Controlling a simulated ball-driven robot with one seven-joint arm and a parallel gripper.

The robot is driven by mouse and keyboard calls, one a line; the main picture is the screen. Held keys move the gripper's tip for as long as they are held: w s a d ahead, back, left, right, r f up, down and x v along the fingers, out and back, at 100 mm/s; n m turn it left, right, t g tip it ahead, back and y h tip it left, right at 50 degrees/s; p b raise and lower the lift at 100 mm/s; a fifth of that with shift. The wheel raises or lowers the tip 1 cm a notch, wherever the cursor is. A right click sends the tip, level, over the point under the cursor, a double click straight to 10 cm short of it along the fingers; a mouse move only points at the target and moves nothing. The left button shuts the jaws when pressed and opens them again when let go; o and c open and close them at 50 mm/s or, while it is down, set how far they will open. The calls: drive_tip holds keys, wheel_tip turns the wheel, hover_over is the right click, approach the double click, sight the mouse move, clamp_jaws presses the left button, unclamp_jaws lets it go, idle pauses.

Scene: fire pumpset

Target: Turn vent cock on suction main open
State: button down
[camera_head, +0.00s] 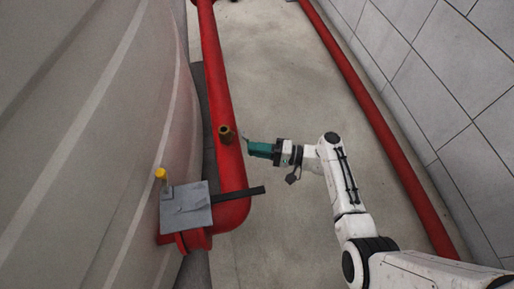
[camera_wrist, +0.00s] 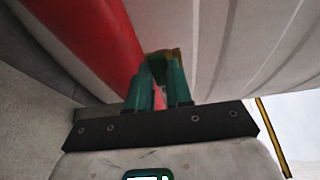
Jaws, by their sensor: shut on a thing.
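The suction main is a thick red pipe (camera_head: 222,90) running along the tank's side. The vent cock (camera_head: 225,132) is a small brass fitting standing on top of it, with a thin lever reaching right towards my gripper (camera_head: 249,146). My gripper has teal fingers and comes in from the right, shut on the vent cock's lever. In the wrist view my gripper (camera_wrist: 158,72) has its two teal fingers close together, with the brass of the vent cock (camera_wrist: 172,53) just beyond their tips. The fingers hide most of the lever, so its exact angle is unclear.
A grey box-like valve part (camera_head: 187,208) with a dark bar (camera_head: 238,195) and a yellow-topped stub (camera_head: 160,174) sits nearer on the pipe. The large grey tank (camera_head: 90,130) closes the left. A second red pipe (camera_head: 385,140) runs along the tiled wall. Bare floor lies between.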

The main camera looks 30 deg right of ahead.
drive_tip(key=shift+r, duration=0.2)
drive_tip(key=w+d+r+m+g+p, duration=0.2)
drive_tip(key=w+r+m+g+p, duration=0.5)
drive_tip(key=m, duration=0.6)
drive_tip(key=shift+d+r+g+h+p, duration=0.15)
drive_tip(key=shift+g+h+p, duration=0.15)
drive_tip(key=shift+p, duration=0.5)
drive_tip(key=shift+w+m, duration=0.15)
drive_tip(key=shift+m, duration=0.15)
drive_tip(key=c, duration=1)
unclamp_jaws()
drive_tip(key=p+v, duration=0.1)
drive_tip(key=v, duration=0.9)
drive_tip(key=shift+d+r+p, duration=0.2)
drive_tip(key=shift+d+p, duration=0.15)
